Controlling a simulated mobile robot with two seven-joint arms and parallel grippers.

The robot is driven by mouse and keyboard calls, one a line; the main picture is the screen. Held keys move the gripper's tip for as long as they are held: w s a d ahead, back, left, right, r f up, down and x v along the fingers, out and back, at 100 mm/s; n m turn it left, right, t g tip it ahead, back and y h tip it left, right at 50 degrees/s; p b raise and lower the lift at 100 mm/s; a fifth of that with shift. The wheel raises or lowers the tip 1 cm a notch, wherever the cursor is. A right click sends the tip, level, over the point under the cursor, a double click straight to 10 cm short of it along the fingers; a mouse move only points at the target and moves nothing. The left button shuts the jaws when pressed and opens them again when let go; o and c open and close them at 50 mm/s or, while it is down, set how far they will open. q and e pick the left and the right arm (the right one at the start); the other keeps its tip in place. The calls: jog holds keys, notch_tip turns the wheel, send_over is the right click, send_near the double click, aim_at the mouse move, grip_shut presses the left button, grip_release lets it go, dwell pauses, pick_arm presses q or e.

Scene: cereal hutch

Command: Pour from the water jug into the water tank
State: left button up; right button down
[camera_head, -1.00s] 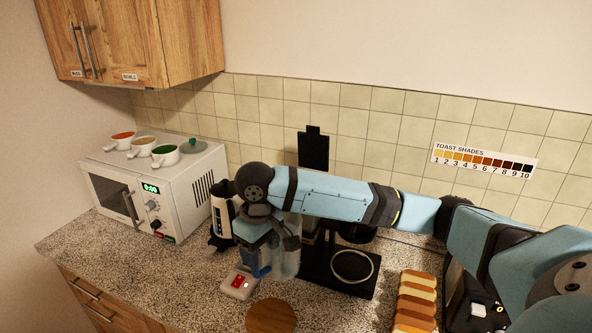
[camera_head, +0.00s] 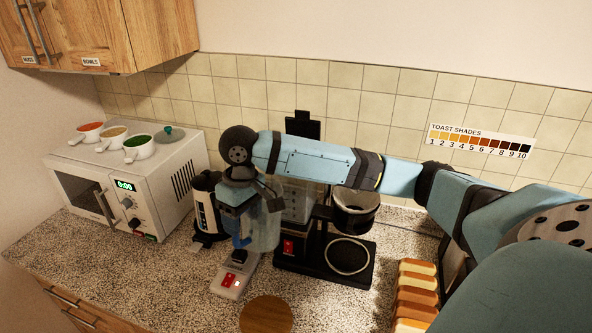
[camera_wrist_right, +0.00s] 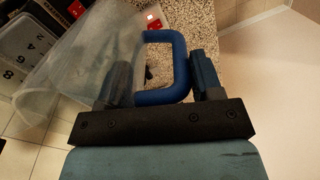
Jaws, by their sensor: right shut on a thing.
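The water jug (camera_head: 266,228) is clear with a blue handle (camera_head: 237,241). It appears roughly upright, in front and left of the coffee maker. My right gripper (camera_head: 238,222) is shut on the handle, which also shows in the right wrist view (camera_wrist_right: 182,62). The water tank (camera_head: 297,203) is a clear container with number marks at the left of the black coffee maker, partly hidden by the jug and my arm. In the right wrist view the tank (camera_wrist_right: 22,55) is at the left edge, beside the jug (camera_wrist_right: 75,68). Water level is unclear. My left gripper is out of view.
The coffee maker's base (camera_head: 325,263) has a round plate; its dark basket (camera_head: 355,208) is above. A white device with a red switch (camera_head: 234,278) lies below the jug.

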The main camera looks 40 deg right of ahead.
jog(key=shift+w+d+r+y, duration=0.25)
jog(key=shift+d+r+y, duration=0.5)
jog(key=shift+r+y, duration=0.15)
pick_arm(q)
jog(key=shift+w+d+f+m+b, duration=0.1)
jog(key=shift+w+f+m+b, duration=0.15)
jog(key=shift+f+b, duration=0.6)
pick_arm(e)
jog(key=w+d+r+g+y, duration=0.1)
jog(key=d+r+y, duration=0.3)
jog(key=r, duration=0.3)
jog(key=shift+d+r+b, duration=0.25)
jog(key=shift+b, duration=0.05)
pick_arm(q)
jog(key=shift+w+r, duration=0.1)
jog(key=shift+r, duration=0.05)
pick_arm(e)
jog(key=shift+y, duration=0.3)
dwell(0.6)
pick_arm(q)
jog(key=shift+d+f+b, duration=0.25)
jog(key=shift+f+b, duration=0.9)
jog(key=shift+b, duration=0.3)
pick_arm(e)
jog(key=shift+w+d+r+g+y, duration=0.1)
jog(key=shift+d+g+y, duration=0.2)
jog(key=shift+d+y, duration=0.2)
dwell(2.3)
